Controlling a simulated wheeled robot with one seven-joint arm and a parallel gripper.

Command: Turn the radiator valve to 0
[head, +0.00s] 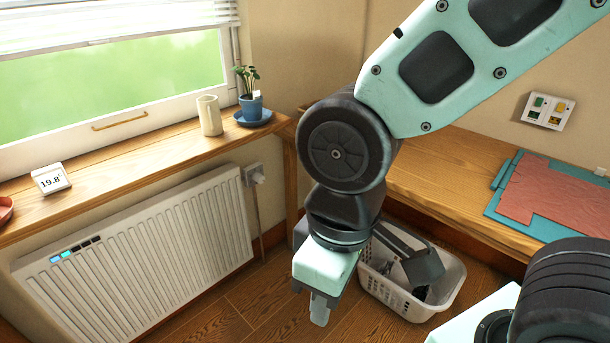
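The white ribbed radiator (150,255) is on the wall below the window sill, at the left. A small strip (75,250) with blue and dark segments is on its upper left. I cannot make out a valve knob or its markings on the radiator.
A white basket (447,303) with dark items stands on the floor behind my gripper. The sill (120,160) holds a display reading 19.8 (51,179), a cream cup (209,115) and a potted plant (251,106). A wooden desk (440,170) is at the right. Floor before the radiator is clear.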

